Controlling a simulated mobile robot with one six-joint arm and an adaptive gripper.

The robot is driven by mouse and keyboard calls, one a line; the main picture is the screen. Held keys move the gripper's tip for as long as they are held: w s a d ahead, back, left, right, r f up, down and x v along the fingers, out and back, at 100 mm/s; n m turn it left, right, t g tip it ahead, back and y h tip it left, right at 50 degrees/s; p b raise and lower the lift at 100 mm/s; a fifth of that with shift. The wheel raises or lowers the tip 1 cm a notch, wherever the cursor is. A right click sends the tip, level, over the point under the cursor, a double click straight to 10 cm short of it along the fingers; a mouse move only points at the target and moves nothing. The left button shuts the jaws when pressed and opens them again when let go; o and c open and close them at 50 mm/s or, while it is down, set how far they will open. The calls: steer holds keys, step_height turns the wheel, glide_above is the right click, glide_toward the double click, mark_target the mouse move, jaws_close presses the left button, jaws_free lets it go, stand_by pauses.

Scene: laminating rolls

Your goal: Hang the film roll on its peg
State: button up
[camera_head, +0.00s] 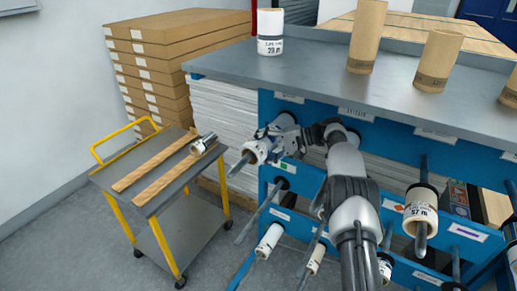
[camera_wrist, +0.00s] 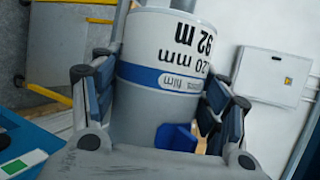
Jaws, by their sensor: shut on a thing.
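The film roll (camera_head: 256,152) is a white and grey cylinder in the head view, at the upper left of the blue rack (camera_head: 268,105). A grey peg (camera_head: 239,165) sticks out of its near end, so the roll appears to be around the peg. My gripper (camera_head: 276,146) is shut on the roll's side. In the wrist view the roll (camera_wrist: 165,50) sits between my two fingers (camera_wrist: 160,105), with a blue band and an upside-down "92 m" label. The roll's rear end and the peg's base are largely hidden by my gripper.
Other rolls hang lower, at left (camera_head: 268,240) and right (camera_head: 420,210); a bare peg (camera_head: 262,210) juts out below my gripper. Upright rolls, one white (camera_head: 270,32), stand on the grey top (camera_head: 310,72). A yellow-handled cart (camera_head: 180,200) stands left. Open floor lies in front.

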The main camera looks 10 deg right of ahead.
stand_by(0.4)
steer(key=o, duration=1.4)
steer(key=shift+a, duration=0.1)
